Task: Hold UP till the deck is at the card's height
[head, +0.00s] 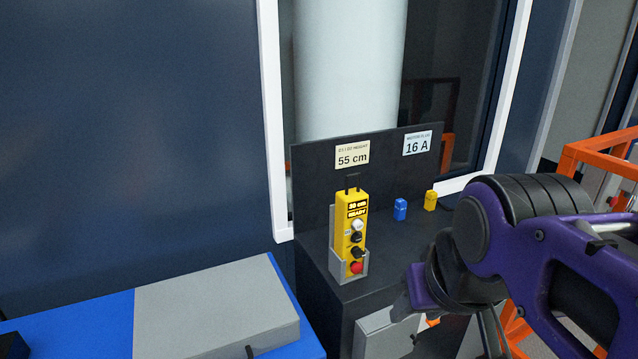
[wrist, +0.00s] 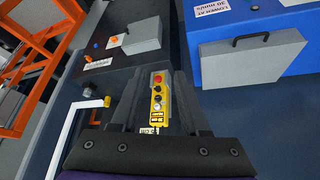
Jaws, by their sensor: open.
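The yellow control pendant (head: 353,232) stands upright in a grey holder on a black cabinet. Its small display reads READY under a height that looks like 20 cm, though the digits are blurred. Below it are a white button, two black buttons and a red one. The height card (head: 352,156) on the black back panel reads 55 cm. In the wrist view the pendant (wrist: 158,97) shows between my two dark fingers, display nearest me. My gripper (wrist: 157,88) is open; I cannot tell whether it touches the pendant. The deck cannot be clearly identified.
A second card (head: 417,143) reads 16 A. A blue plug (head: 400,209) and a yellow plug (head: 430,200) sit on the cabinet. Orange railing (head: 601,150) stands at right.

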